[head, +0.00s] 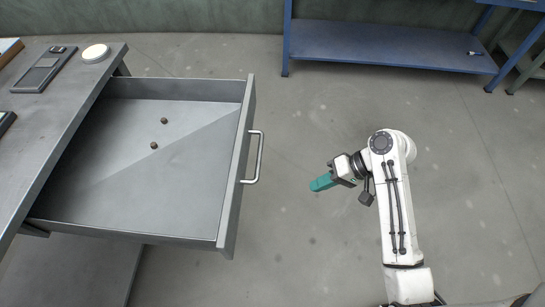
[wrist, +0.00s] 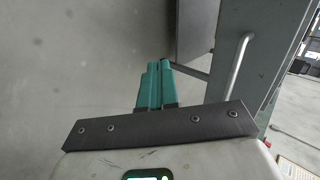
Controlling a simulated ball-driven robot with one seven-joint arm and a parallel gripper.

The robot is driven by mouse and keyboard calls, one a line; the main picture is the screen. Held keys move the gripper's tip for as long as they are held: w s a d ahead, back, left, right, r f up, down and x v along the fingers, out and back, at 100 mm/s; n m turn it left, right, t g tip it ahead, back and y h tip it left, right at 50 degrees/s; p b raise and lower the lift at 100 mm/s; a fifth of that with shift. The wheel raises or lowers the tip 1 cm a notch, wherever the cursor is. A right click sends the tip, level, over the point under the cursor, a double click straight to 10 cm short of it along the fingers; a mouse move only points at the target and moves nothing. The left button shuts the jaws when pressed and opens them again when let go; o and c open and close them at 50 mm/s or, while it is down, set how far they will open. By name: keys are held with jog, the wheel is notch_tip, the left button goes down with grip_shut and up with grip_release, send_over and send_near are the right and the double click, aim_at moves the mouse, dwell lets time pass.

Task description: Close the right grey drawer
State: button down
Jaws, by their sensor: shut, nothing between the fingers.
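The grey drawer (head: 235,170) is pulled far out from under the grey workbench at the left of the head view. Its metal bar handle (head: 257,158) is on the front panel, facing my arm. Two small brown round things (head: 159,134) lie inside the drawer. My gripper (head: 322,183), with teal fingers, is shut and empty, to the right of the handle and apart from it. In the wrist view the fingers (wrist: 156,85) are together, and the handle (wrist: 238,66) and drawer front (wrist: 268,55) show to their right.
The workbench top (head: 85,82) holds a white round thing (head: 95,53) and a dark flat device (head: 44,69). A blue shelf unit (head: 385,44) stands at the back. The floor between the drawer front and my arm is clear.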

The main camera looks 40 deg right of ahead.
jog(key=w+d+r+m+t+y, duration=0.2)
jog(key=w+d+r+t+y, duration=0.15)
jog(key=r, duration=0.25)
jog(key=w+a+f+h, duration=0.1)
jog(key=w+a+f, duration=0.2)
jog(key=w+a, duration=0.5)
jog(key=shift+w+a+t, duration=0.25)
jog(key=shift+w+t, duration=0.1)
jog(key=shift+w, duration=0.4)
jog(key=shift+a+f, duration=0.1)
